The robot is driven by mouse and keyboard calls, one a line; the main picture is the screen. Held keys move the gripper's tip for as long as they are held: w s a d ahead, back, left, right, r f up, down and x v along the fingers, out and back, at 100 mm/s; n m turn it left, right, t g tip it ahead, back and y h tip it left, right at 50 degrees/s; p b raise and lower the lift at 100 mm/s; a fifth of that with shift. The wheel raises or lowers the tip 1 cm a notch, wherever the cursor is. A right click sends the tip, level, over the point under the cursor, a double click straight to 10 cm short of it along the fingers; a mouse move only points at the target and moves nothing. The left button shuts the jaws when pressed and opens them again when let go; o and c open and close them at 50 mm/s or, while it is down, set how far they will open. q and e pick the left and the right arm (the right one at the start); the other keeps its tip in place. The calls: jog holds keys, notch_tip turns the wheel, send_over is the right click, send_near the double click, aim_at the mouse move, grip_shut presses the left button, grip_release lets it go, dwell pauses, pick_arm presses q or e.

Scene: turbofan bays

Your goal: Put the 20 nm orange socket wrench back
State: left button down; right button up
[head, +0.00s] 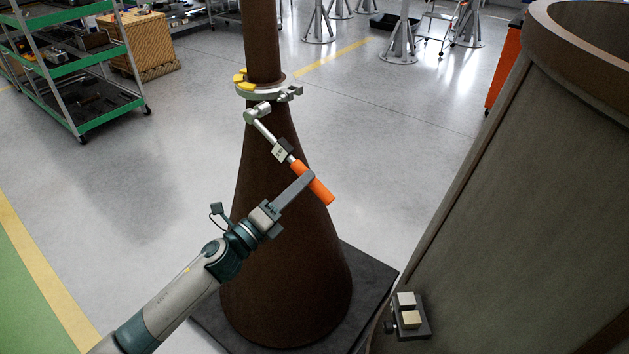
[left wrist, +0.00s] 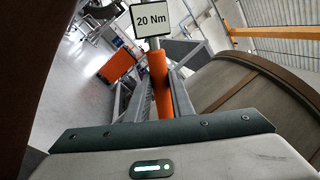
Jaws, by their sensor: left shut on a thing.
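The socket wrench (head: 273,143) has an orange handle (head: 314,184), a silver shaft and a small label tag. In the left wrist view the tag (left wrist: 151,19) reads "20 Nm" above the orange handle (left wrist: 160,84). My left gripper (head: 307,178) is shut on the orange handle. The wrench head is at the upper left, in front of the brown cone and just below the metal clamp ring (head: 263,89) around its pipe. I cannot tell whether the head touches the clamp. My right gripper is not in view.
The brown cone (head: 277,240) stands on a dark base plate (head: 365,275). A large brown cylinder (head: 540,200) fills the right, with a small block fixture (head: 408,316) at its lower left. A green shelf cart (head: 75,70) stands at the upper left. Open floor lies between.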

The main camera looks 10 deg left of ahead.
pick_arm(q)
jog(key=s+f+n+t+y+b, duration=0.1)
jog(key=s+n+y, duration=0.1)
jog(key=s, duration=0.4)
jog(key=s+a+f+n+y, duration=0.1)
jog(key=s+f+n+y, duration=0.1)
jog(key=s+y, duration=0.2)
jog(key=s+a+f+n+t+y+b, duration=0.1)
jog(key=s+y, duration=0.3)
jog(key=s, duration=0.5)
jog(key=shift+s+f+n+t+b, duration=0.2)
jog(key=shift+f+n+t+b, duration=0.1)
jog(key=shift+n+b, duration=0.1)
jog(key=shift+s, duration=0.1)
